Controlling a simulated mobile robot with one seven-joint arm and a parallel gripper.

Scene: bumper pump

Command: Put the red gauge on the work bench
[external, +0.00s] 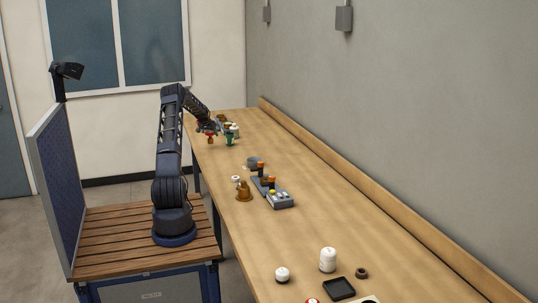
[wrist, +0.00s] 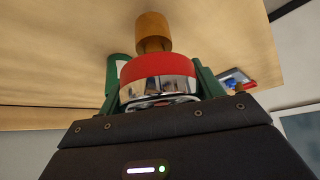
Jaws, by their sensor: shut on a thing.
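The red gauge (wrist: 158,68) has a red rim, a shiny metal body and a brass-coloured stem (wrist: 153,30). In the wrist view it sits between the two green fingers of my gripper (wrist: 160,85), which is shut on it. The stem points away from the gripper, toward the wooden work bench (wrist: 50,50). In the external view my gripper (external: 210,130) holds the gauge (external: 210,136) at the far end of the work bench (external: 330,215), near its left edge. I cannot tell whether the stem touches the bench top.
A green item (external: 229,139) stands close to the gauge, with small white and brown items behind. A grey control box (external: 280,200) and a brass part (external: 243,192) sit mid-bench. White items (external: 328,260) and a black tray (external: 339,288) are nearer. Bench areas between are bare.

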